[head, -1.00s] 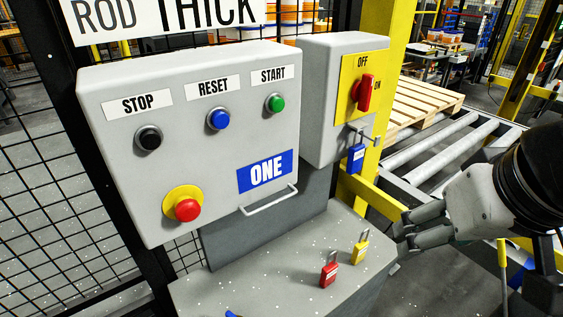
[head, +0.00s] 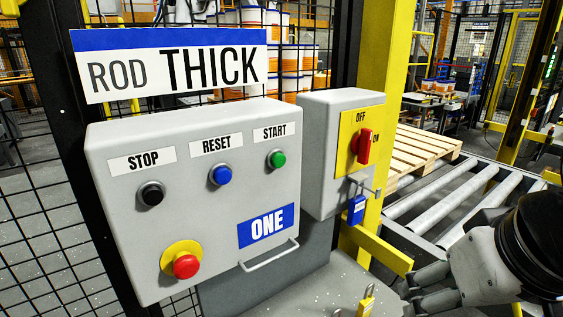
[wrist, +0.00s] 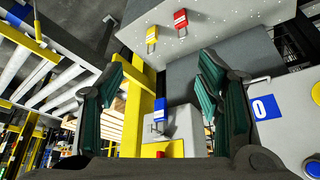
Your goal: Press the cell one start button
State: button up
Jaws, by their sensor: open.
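The cell one control box (head: 200,225) is grey and carries a blue plate reading ONE. Its green START button (head: 276,159) is at the upper right of the front face, under the START label. A blue RESET button (head: 220,175) and a black STOP button (head: 151,194) are to its left. My gripper (head: 412,288) is at the lower right in the head view, apart from the box and to its right. In the wrist view my gripper (wrist: 163,105) shows two spread fingers with nothing between them. The START button does not show in the wrist view.
A second grey box has a red rotary switch (head: 364,146) and a hanging blue padlock (head: 356,209). A yellow post, roller conveyor (head: 440,205) and mesh fence surround the panel.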

aim_at(278, 160)
jog(key=z, duration=1.15)
jog(key=k+j, duration=1.15)
jog(key=j, duration=0.2)
